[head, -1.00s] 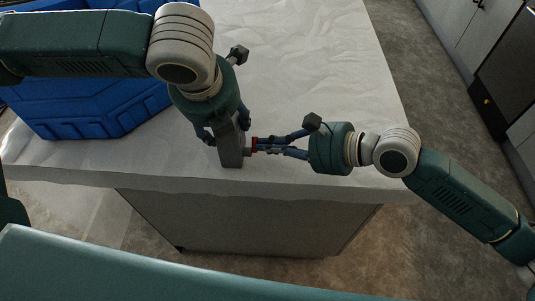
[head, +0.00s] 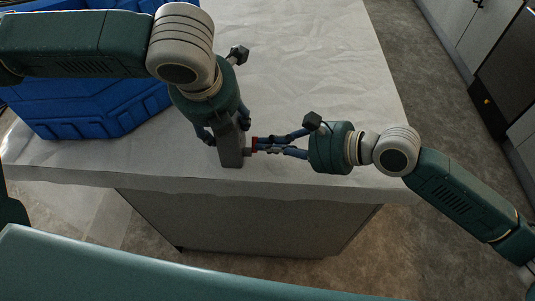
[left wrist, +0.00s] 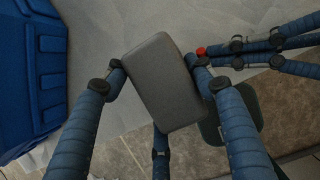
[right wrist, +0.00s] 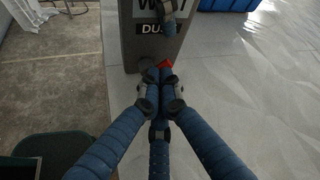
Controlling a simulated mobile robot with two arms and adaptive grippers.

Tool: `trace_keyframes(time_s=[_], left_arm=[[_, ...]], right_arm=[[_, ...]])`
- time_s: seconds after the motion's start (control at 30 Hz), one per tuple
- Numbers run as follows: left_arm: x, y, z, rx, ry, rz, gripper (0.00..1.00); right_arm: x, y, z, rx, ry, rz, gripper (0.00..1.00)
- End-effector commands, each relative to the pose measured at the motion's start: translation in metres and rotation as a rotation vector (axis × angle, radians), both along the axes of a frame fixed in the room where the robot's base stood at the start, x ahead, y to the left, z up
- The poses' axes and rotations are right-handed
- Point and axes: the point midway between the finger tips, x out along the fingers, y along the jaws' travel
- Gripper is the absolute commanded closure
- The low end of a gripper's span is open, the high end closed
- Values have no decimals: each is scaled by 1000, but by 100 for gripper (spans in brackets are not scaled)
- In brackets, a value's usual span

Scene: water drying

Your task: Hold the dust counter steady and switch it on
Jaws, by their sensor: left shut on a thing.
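The dust counter (head: 230,148) is a grey upright box near the table's front edge. My left gripper (head: 222,126) is shut around it from above, and its grey top fills the gap between the fingers in the left wrist view (left wrist: 163,82). In the right wrist view its face (right wrist: 150,52) shows part of a label reading "DUS". A red part (head: 254,144) sticks out on its right side, with a grey stub just below it. My right gripper (head: 262,145) has its fingertips together at the red part; whether they touch it is hard to tell.
A large blue crate (head: 95,108) stands at the left of the white-covered table (head: 310,60). The table is clear behind and to the right of the counter. A dark appliance and cabinets (head: 460,30) stand at the far right, across the floor.

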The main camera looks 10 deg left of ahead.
Motion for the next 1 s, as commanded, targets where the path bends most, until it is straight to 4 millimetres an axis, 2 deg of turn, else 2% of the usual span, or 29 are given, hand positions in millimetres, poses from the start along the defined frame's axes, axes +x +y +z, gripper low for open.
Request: trace_keyframes(time_s=[0.57, 1.0], left_arm=[[-1, -1, -1, -1, 3, -3, 79], [-1, -1, -1, 0, 3, -2, 79]], right_arm=[[-1, 1, 0, 2, 0, 1, 100], [0, 0, 16, 1, -1, 1, 100]])
